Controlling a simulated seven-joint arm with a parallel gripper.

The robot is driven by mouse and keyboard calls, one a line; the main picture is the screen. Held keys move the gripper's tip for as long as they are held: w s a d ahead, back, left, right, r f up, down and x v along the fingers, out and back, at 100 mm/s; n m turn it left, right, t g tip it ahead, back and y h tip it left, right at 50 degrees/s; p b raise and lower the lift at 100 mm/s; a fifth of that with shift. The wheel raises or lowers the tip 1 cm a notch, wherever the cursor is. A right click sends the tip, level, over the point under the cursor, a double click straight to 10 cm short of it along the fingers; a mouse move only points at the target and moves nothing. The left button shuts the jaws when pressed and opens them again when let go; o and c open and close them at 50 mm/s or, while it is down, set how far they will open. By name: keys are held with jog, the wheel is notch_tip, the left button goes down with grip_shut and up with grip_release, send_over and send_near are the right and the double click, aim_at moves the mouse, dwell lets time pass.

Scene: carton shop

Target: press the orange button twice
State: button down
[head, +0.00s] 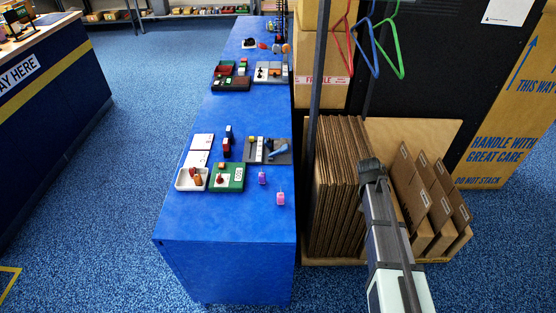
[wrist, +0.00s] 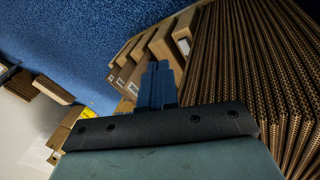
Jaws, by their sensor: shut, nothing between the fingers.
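I cannot tell for sure which part is the orange button. A small orange-tan piece (head: 221,167) sits at the back of the green panel (head: 239,184), near a red-topped stick, on the blue counter (head: 225,225). An orange rounded thing (head: 286,48) also shows at the counter's far end, too small to make out. The grey panel (head: 284,158) carries a yellow piece and a blue lever. My gripper (wrist: 157,68) is shut and empty in the wrist view, in front of cardboard. It is away from the counter, whose panels are not in the wrist view.
Upright cardboard sheets (head: 338,190) stand right of the counter, with brown boxes (head: 420,185) beyond my arm. A dark post (head: 319,90) and coloured hangers (head: 384,45) rise near the counter's right edge. Purple and pink tags (head: 281,198) lie near that edge. The counter's front is clear.

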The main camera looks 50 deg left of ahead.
jog(key=s+a+r+n+t, duration=0.1)
jog(key=s+a+r, duration=0.1)
jog(key=a, duration=0.6)
jog(key=s+a+r+t, duration=0.1)
jog(key=a+r, duration=0.1)
jog(key=a, duration=0.6)
notch_tip(320, 180, up, 14)
jog(key=n+t+y, duration=0.3)
jog(key=t, duration=0.1)
send_over(219, 165)
jog(key=shift+s, duration=0.1)
jog(key=shift+f, duration=4.35)
jog(key=shift+f, duration=0.1)
jog(key=shift+f, duration=0.35)
